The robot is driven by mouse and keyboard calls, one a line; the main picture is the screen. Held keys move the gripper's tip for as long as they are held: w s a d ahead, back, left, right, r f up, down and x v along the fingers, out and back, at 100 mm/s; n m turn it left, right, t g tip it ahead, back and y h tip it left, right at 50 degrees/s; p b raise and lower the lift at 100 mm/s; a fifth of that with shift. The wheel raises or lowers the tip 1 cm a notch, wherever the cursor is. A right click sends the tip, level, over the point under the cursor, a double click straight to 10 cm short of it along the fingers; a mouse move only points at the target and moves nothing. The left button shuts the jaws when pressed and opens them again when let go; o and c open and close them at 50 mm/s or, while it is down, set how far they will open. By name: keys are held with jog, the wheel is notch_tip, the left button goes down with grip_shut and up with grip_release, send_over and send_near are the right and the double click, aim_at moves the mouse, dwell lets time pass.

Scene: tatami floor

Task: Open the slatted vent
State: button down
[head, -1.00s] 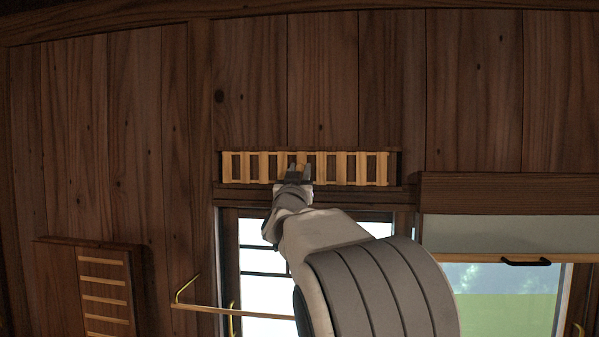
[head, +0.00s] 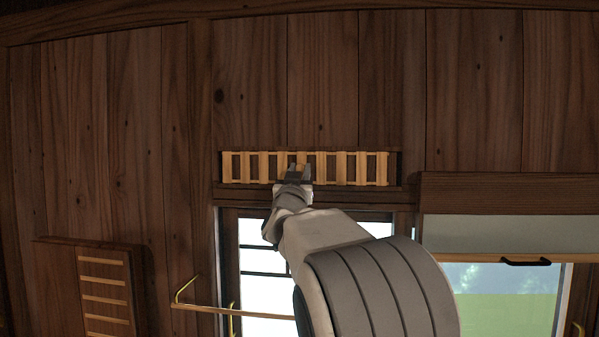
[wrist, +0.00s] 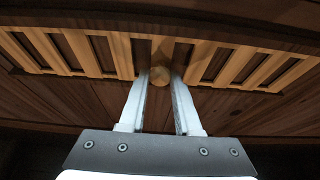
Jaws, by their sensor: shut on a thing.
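The slatted vent (head: 345,168) is a row of pale upright wooden slats in a dark frame, high on the plank wall above the window. Dark gaps show between the slats, with a wider dark gap at its right end. My gripper (head: 298,172) is at the vent, left of its middle. My gripper hides part of the vent's lower edge in the head view.
Below the vent is a bright window (head: 262,270), partly behind my arm. A brass rail (head: 235,311) crosses in front of it. A blind with a dark handle (head: 525,262) is at right. A slatted wooden panel (head: 103,290) is at lower left.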

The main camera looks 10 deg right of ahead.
aim_at(314, 163)
jog(key=d+b, duration=0.1)
jog(key=s+d+b, duration=0.1)
jog(key=shift+d, duration=0.4)
jog(key=shift+w, duration=0.1)
jog(key=c, duration=0.6)
grip_release()
jog(key=shift+d, duration=0.1)
